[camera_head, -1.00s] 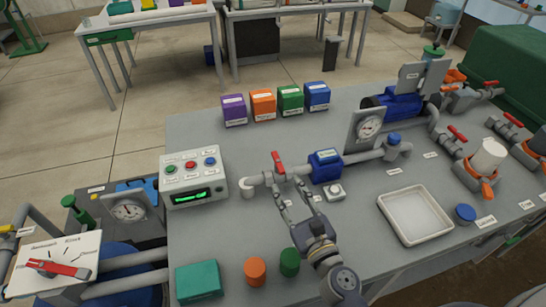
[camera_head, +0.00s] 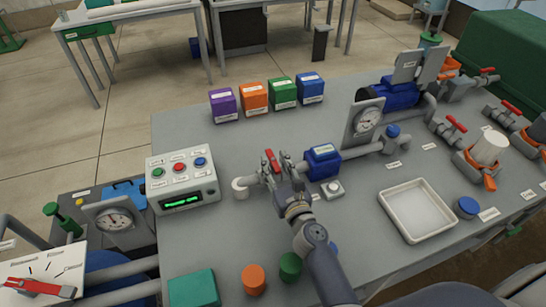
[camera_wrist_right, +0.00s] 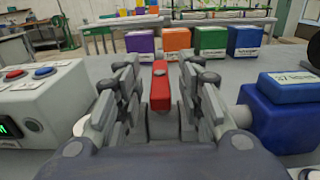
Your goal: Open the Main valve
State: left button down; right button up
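A valve with a red lever handle (camera_head: 271,161) sits on the grey pipe between the control box and a blue block. No readable label shows which valve it is. The handle lies across the pipe. My right gripper (camera_head: 277,165) is at this valve, with its fingers on either side of the handle. In the right wrist view the red handle (camera_wrist_right: 160,86) stands between the two open fingers (camera_wrist_right: 160,95), with a small gap showing on each side. The fingers hide the valve body. My left gripper is not in view.
A control box (camera_head: 184,178) with coloured buttons stands left of the valve. The blue block (camera_head: 322,162) is close on the right. A gauge (camera_head: 366,122) and a white tray (camera_head: 418,209) are farther right. Orange (camera_head: 253,280) and green (camera_head: 290,266) caps lie in front.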

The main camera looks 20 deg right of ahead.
jog(key=shift+w, duration=1.05)
jog(key=shift+c, duration=1.1)
grip_shut()
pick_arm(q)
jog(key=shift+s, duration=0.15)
